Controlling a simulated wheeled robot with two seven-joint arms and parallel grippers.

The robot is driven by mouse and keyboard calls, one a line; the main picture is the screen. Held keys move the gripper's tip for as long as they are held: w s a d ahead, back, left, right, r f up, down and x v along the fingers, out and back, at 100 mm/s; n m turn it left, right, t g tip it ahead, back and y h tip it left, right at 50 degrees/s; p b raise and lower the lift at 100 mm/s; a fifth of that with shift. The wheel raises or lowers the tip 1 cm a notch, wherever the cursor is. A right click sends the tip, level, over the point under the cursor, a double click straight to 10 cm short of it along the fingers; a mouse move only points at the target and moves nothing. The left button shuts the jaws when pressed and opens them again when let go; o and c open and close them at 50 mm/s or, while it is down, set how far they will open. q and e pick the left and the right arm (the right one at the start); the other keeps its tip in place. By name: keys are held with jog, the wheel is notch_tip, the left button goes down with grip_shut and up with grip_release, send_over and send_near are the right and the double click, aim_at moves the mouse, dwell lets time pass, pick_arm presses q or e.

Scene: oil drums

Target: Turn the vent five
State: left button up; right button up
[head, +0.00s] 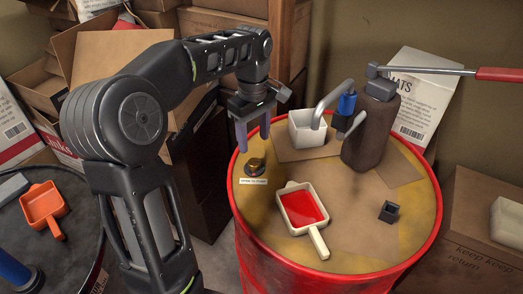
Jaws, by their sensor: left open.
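The vent (255,167) is a small dark and brassy round cap on the yellow-brown top of the red drum (237,212), near its left rim. A small white label (260,181) lies just in front of it. My left gripper (254,139) points down above the vent with its two fingers apart and nothing between them. The fingertips look close over the cap, but I cannot tell whether they touch it. My right gripper is not in the picture.
A white scoop with red liquid (302,207), a small black cup (389,211), a white container (307,130) and a brown pump (370,133) with a red-handled lever (498,74) stand on the drum. An orange scoop (43,204) rests on a black drum at left. Boxes crowd behind.

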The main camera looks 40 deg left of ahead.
aim_at(254, 162)
pick_arm(q)
jog(key=shift+s, duration=0.15)
jog(key=shift+f, duration=3.9)
jog(key=shift+c, duration=0.4)
grip_shut()
